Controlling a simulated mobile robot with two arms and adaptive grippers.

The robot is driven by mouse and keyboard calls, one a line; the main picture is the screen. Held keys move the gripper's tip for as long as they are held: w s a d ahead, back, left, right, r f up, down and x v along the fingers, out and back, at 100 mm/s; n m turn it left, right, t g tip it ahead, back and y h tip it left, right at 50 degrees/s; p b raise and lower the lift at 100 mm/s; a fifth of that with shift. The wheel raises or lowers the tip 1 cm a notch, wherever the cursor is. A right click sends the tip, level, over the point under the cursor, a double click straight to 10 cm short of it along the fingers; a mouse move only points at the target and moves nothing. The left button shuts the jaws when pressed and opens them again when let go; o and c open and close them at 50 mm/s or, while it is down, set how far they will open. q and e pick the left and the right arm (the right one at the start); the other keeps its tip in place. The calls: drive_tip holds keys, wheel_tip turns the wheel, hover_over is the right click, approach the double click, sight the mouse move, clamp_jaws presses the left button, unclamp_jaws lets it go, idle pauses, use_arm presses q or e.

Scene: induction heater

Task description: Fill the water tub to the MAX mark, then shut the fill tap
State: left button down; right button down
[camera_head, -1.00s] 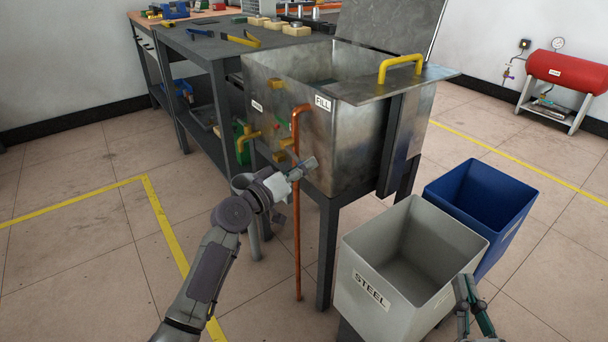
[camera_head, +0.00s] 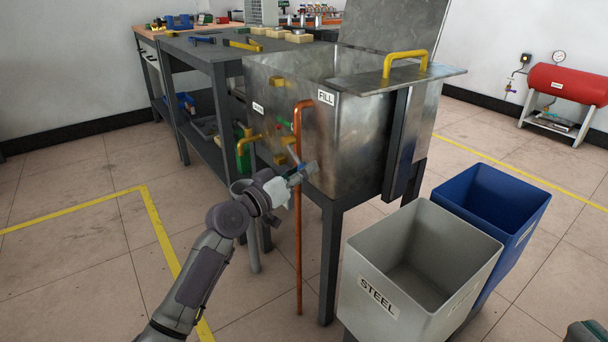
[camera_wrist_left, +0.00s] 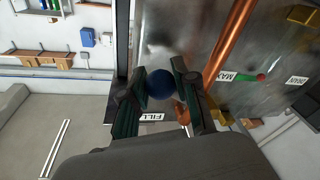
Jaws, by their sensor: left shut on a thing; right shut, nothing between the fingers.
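The metal water tub (camera_head: 362,140) stands on dark legs, with a copper pipe (camera_head: 298,225) and a FILL label (camera_head: 326,97) at its near corner. My left gripper (camera_head: 303,175) is low beside the pipe. In the left wrist view, its fingers (camera_wrist_left: 160,92) are shut on a round blue knob (camera_wrist_left: 160,84) near the FILL label (camera_wrist_left: 152,117). A MAX label (camera_wrist_left: 226,76) is on the tub wall there, beside a green rod with a red ball (camera_wrist_left: 261,77). I cannot make out the water level. Part of my right gripper (camera_head: 586,333) shows at the bottom right edge; its fingertips are cut off.
A STEEL bin (camera_head: 378,297) and a blue bin (camera_head: 490,200) stand right of the tub. A dark workbench (camera_head: 195,50) with tools is behind it. A yellow handle (camera_head: 405,60) is on the tub's lid. Floor to the left is clear.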

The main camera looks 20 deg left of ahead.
use_arm(q)
drive_tip(key=shift+f, duration=0.1)
idle(0.4)
drive_tip(key=c, duration=0.9)
unclamp_jaws()
drive_tip(key=shift+o, duration=0.2)
drive_tip(key=v, duration=1.2)
